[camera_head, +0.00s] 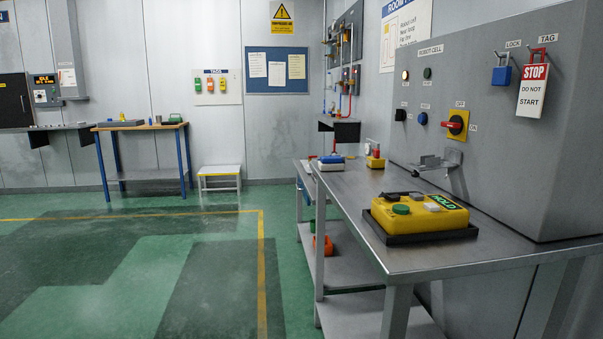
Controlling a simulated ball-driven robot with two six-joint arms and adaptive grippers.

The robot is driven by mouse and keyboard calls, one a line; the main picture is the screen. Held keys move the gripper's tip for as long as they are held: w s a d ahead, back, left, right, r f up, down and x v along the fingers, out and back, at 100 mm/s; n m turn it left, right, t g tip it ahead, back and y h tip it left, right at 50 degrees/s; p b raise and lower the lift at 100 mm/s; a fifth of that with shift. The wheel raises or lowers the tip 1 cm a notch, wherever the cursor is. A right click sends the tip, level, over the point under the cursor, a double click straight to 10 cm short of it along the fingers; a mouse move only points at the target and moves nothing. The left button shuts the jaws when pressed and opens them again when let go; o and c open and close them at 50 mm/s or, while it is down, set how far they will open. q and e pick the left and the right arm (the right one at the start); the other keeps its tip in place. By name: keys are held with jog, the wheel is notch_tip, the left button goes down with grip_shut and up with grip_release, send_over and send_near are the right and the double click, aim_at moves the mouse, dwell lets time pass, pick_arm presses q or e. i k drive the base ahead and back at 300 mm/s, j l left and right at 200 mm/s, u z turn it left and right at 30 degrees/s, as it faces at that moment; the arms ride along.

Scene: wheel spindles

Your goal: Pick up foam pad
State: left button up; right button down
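I cannot tell for certain which thing is the foam pad. A flat black pad or tray (388,236) lies on the metal bench at the right, under a yellow control box (423,214); the box hides most of it. Farther back on the bench is a small blue-topped, pale item (331,163), too small to make out. Neither of my grippers shows in the head view.
The metal bench (355,195) runs along a grey cabinet (500,120) at the right, with a lower shelf (345,266). A wood-topped table (140,127) and a small step stool (219,170) stand at the back left. The green floor (150,260) is clear.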

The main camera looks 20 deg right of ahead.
aim_at(327, 163)
jog(key=i+j+z, duration=0.1)
jog(key=i+z, duration=0.3)
jog(key=i+j+z, duration=0.2)
jog(key=i+z, duration=0.15)
jog(key=i+j+z, duration=0.4)
jog(key=i, duration=0.1)
